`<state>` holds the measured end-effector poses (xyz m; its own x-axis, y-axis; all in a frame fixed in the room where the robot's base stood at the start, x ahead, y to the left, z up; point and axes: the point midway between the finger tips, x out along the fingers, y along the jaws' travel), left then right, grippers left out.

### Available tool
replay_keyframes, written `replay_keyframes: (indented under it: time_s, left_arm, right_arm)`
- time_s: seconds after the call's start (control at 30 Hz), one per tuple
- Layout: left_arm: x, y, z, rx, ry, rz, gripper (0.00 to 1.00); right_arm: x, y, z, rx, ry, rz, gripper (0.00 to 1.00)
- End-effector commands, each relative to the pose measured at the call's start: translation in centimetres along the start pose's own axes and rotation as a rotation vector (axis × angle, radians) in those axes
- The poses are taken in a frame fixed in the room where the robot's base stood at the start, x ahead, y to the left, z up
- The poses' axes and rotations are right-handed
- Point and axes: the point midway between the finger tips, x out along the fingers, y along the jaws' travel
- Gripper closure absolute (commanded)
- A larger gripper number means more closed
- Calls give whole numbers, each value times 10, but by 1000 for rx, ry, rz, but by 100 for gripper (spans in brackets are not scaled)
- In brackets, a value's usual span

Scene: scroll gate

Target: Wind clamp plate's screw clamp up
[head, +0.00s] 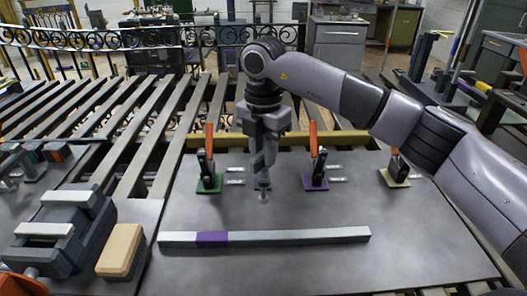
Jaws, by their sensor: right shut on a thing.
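The clamp plate (310,262) is a flat grey sheet in the middle of the head view. My right gripper (264,165) points straight down over it, between the green-based and purple-based toggle clamps. It is shut on the grey screw clamp (263,186), whose lower end with a small round foot shows below the fingers. The fingers hide the upper part of the screw clamp. I cannot tell whether its foot touches the plate. My left gripper is not in view.
A green-based toggle clamp (209,183), a purple-based one (315,181) and a yellow-based one (394,178) stand along the back. A grey bar with a purple band (213,239) lies in front. A vise (58,232) and wooden block (120,250) are at left.

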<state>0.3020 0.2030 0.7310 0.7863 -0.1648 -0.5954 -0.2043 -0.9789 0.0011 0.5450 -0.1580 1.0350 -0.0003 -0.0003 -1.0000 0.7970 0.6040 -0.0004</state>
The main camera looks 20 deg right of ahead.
Motion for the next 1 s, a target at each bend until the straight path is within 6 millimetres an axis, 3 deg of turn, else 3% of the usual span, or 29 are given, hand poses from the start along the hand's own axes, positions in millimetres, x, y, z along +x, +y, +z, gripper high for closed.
replay_keyframes:
  time_s: [1.0]
  left_arm:
    - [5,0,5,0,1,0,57]
  right_arm:
    - [0,0,0,-967,0,-1,100]
